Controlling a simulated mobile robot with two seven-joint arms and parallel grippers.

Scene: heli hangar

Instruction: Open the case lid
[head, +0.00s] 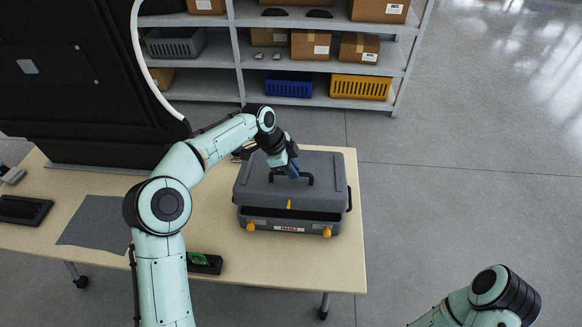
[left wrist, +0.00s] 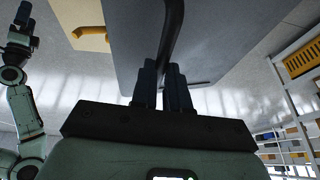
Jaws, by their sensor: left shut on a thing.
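The grey case (head: 290,225) stands on the wooden table, with a label and two yellow latches on its front. Its lid (head: 258,190) is slightly raised, with a narrow dark gap along the front edge. My left gripper (head: 291,171) is over the lid, shut on the dark lid handle (head: 310,179). In the left wrist view the fingers (left wrist: 163,88) close around the handle bar (left wrist: 172,35), below the grey lid (left wrist: 220,35). A yellow latch (left wrist: 90,33) shows there too. My right gripper is outside the head view; a dark arm end (left wrist: 25,14) shows small in the left wrist view.
The table (head: 335,270) also holds a grey cloth (head: 95,220), a dark tray (head: 22,209) and a black holder with a green item (head: 203,263). A shelf (head: 225,88) with boxes and bins stands behind. The floor on the right is clear.

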